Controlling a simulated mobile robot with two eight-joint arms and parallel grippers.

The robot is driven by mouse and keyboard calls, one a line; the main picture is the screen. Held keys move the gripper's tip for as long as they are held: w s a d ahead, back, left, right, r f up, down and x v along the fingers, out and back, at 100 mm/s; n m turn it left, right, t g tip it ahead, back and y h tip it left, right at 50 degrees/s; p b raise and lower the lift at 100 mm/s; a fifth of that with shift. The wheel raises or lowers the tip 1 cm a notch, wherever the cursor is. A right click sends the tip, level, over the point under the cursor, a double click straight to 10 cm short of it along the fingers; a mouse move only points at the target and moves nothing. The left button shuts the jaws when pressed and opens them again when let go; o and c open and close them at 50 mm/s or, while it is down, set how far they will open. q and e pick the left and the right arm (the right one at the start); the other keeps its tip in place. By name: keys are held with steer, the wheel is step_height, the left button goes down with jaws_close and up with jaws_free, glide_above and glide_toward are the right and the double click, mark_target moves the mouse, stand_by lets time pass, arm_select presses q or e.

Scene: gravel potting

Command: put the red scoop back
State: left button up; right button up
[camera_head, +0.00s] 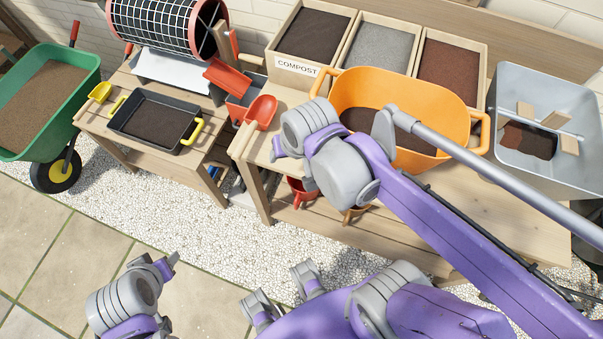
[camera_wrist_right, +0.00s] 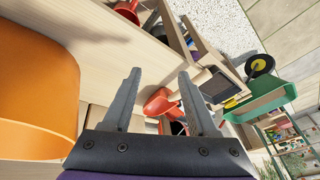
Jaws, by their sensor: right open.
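I cannot tell the exact gap to the scoop. My left gripper (camera_head: 168,264) is low over the paving, away from the benches; its jaw state is unclear.
An orange tub (camera_head: 455,103) of soil stands right of the scoop, partly behind my right arm. Compost, grey gravel and reddish bins line the back. A grey container (camera_head: 243,108) with a red piece (camera_head: 224,77) and a black tray (camera_head: 118,118) are left. A grey tub (camera_head: 506,86) is right.

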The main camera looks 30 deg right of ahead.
steer(key=s+d+f+n+t, duration=0.1)
steer(key=s+f+n, duration=0.2)
steer(key=s, duration=0.3)
steer(key=shift+s+f+n, duration=0.2)
steer(key=shift+f+n, duration=0.2)
steer(key=shift+f, duration=0.2)
steer(key=shift+c, duration=0.6)
steer(key=shift+d, duration=0.1)
